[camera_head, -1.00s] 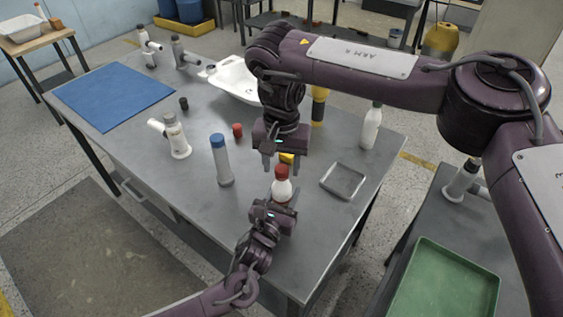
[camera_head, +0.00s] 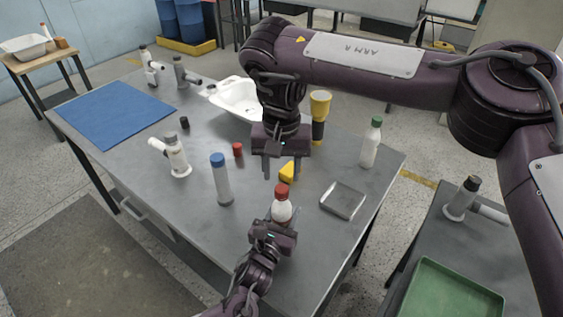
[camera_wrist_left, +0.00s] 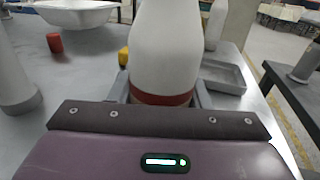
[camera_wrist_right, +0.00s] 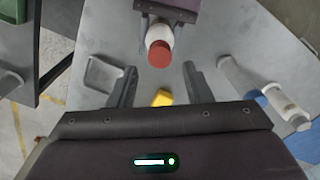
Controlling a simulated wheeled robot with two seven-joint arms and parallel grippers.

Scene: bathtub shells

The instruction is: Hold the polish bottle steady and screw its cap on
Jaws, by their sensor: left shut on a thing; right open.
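The polish bottle (camera_head: 281,211) is white with a red band and stands upright at the table's near edge. Its red cap (camera_head: 282,190) sits on top; I cannot tell how tightly. My left gripper (camera_wrist_left: 160,88) is shut on the bottle's lower part, near the red band. My right gripper (camera_head: 280,177) points down just above and behind the cap, open and empty. In the right wrist view, the cap (camera_wrist_right: 159,54) shows beyond the two spread fingers, touching neither. The cap is out of the left wrist view.
A yellow block (camera_head: 287,172) and a grey tray (camera_head: 342,200) lie nearby. A blue-capped bottle (camera_head: 222,185), a red cylinder (camera_head: 238,149) and a white fitting (camera_head: 178,158) stand to the left. A green-capped bottle (camera_head: 370,146) stands right. The blue mat (camera_head: 112,112) is bare.

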